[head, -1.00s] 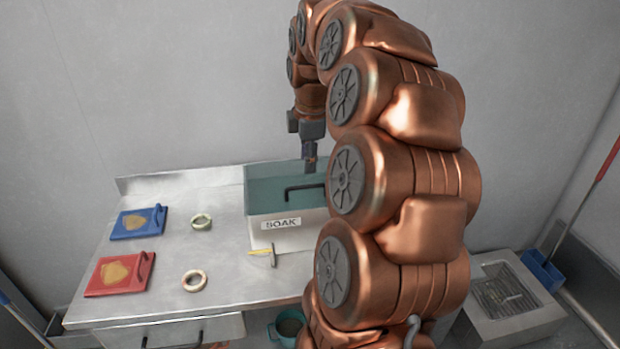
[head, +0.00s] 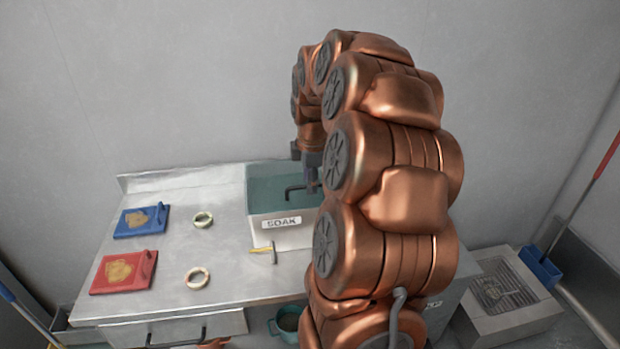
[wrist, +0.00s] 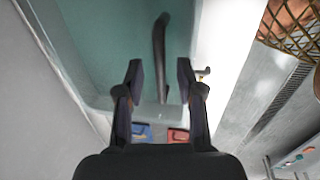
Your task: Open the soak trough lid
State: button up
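The soak trough (head: 282,235) is a white box labelled SOAK on the metal counter. Its teal lid (head: 268,180) covers the top, with a dark bar handle (head: 290,194) near the front; whether the lid is fully seated is unclear. In the wrist view the teal surface (wrist: 110,45) fills the left and the handle (wrist: 160,50) runs lengthwise between the fingertip lines. My gripper (wrist: 160,75) is open, its fingers apart, just short of or around the handle; contact is not clear. It also shows over the trough in the head view (head: 314,186), partly hidden by my arm.
Blue (head: 140,221) and red (head: 123,272) boards, two rings (head: 203,220) (head: 197,278) and a small hammer (head: 272,254) lie on the counter (head: 225,292). A wall stands close behind.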

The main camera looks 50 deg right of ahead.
grip_shut()
dwell(0.7)
